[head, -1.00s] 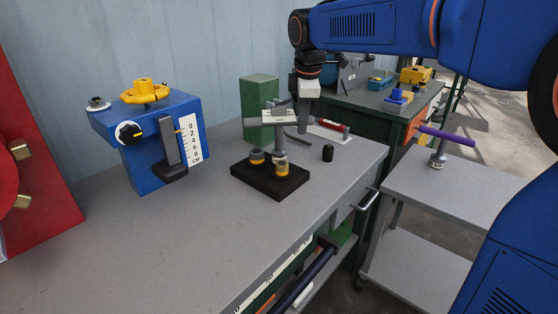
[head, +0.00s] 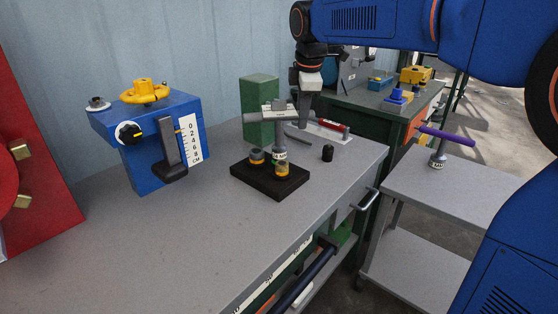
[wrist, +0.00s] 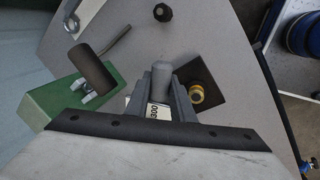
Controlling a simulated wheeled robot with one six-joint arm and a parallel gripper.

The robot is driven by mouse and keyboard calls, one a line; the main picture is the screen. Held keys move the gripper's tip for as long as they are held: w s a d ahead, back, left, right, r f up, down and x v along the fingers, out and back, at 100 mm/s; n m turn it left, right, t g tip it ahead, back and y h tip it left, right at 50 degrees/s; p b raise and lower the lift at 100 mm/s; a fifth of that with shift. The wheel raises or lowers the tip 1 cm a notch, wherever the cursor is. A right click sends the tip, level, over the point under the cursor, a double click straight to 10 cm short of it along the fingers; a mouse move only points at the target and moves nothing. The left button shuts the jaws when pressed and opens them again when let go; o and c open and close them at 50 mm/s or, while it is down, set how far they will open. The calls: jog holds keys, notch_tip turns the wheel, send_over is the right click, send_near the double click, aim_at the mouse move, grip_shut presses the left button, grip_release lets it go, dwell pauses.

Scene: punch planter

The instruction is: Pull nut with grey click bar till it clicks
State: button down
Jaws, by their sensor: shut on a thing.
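The grey click bar (head: 260,118) is T-shaped. My gripper (head: 302,106) is at the right end of the crossbar. In the wrist view my gripper (wrist: 160,98) is shut on a grey part of the bar, whose rounded end (wrist: 162,74) shows between the fingers. The bar's seat on the nut is too small to tell.
A green block (head: 260,92) stands close behind the bar. A blue box with a scale (head: 160,140) is at left. The table front is clear.

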jog(key=shift+r, duration=3.75)
